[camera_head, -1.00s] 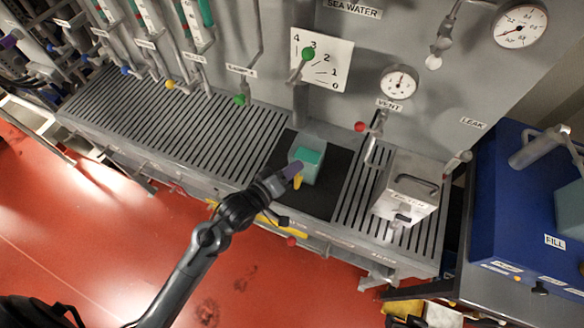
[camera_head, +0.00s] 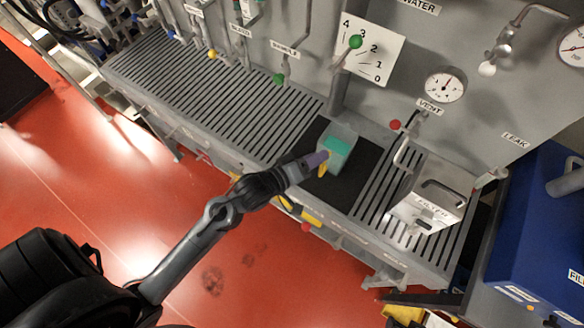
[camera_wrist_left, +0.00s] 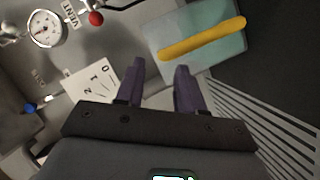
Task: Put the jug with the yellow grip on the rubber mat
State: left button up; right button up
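The jug (camera_head: 337,152) is a pale see-through box with teal inside and a yellow grip (camera_head: 323,168) on its near side. It stands on the black rubber mat (camera_head: 350,187) set in the slatted bench. My left gripper (camera_head: 316,160), with purple fingers, is at the jug's grip side. In the left wrist view the fingers (camera_wrist_left: 160,75) are apart with nothing between them. The jug (camera_wrist_left: 178,28) and its yellow grip (camera_wrist_left: 203,38) lie beyond and to the right of the fingertips there. My right gripper is not in view.
A grey box with a dark handle (camera_head: 433,200) stands on the slats right of the mat. A wall panel with a gauge (camera_head: 445,86), valves and a number plate (camera_head: 368,52) rises behind. The slatted bench (camera_head: 210,95) left of the mat is clear.

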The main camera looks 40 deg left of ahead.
pick_arm(q)
jog(key=v, duration=1)
jog(key=s+a+f+m+g+y, duration=0.1)
jog(key=s+f+m+g+y, duration=0.3)
jog(key=s+f+m+g, duration=0.5)
jog(key=s+m+g, duration=0.1)
jog(key=s+g, duration=0.1)
jog(key=shift+s, duration=0.35)
notch_tip(320, 180, up, 21)
jog(key=p, duration=2)
jog(key=shift+p, duration=0.4)
jog(key=shift+f, duration=0.15)
